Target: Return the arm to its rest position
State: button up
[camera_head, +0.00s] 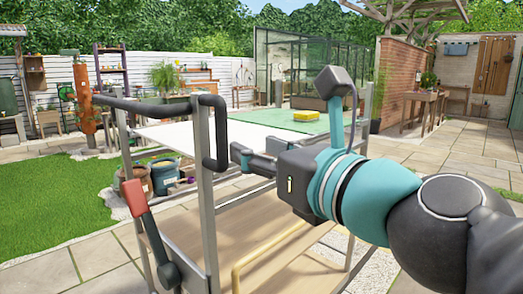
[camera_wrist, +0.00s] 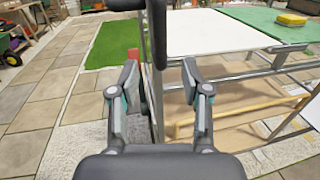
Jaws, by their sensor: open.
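My gripper (camera_head: 250,161) is open in the head view, with my arm reaching in from the right. It is beside the near metal post of a trolley, close to the black handle (camera_head: 213,132). In the wrist view my gripper (camera_wrist: 160,82) has its two fingers apart with nothing held between them. The black handle (camera_wrist: 157,32) and post show beyond the gap. I cannot tell the exact distance from the fingers to the post.
The trolley has a white top (camera_head: 180,133), a green mat (camera_head: 290,121) with a yellow block (camera_head: 305,115), and a wooden lower shelf (camera_head: 245,235). Paving at right is open.

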dwell(0.3)
notch_tip(320, 180, down, 16)
jog(key=s+d+n+g+h, duration=0.1)
jog(key=n+g, duration=0.2)
jog(key=n, duration=0.7)
jog(key=s+n+g+h, duration=0.1)
jog(key=n+g+h, duration=0.1)
jog(key=n, duration=0.9)
jog(key=s+d+f+n+g+h, duration=0.2)
jog(key=d+f+n+h, duration=0.1)
jog(key=d+f, duration=0.4)
jog(key=s+d+f+n+g+h, duration=0.2)
jog(key=d+f+n+h, duration=0.1)
jog(key=d+f+n, duration=0.2)
notch_tip(320, 180, down, 5)
jog(key=shift+d+r+h, duration=0.2)
jog(key=shift+d+h, duration=0.2)
jog(key=shift+d, duration=0.6)
jog(key=shift+a, duration=0.15)
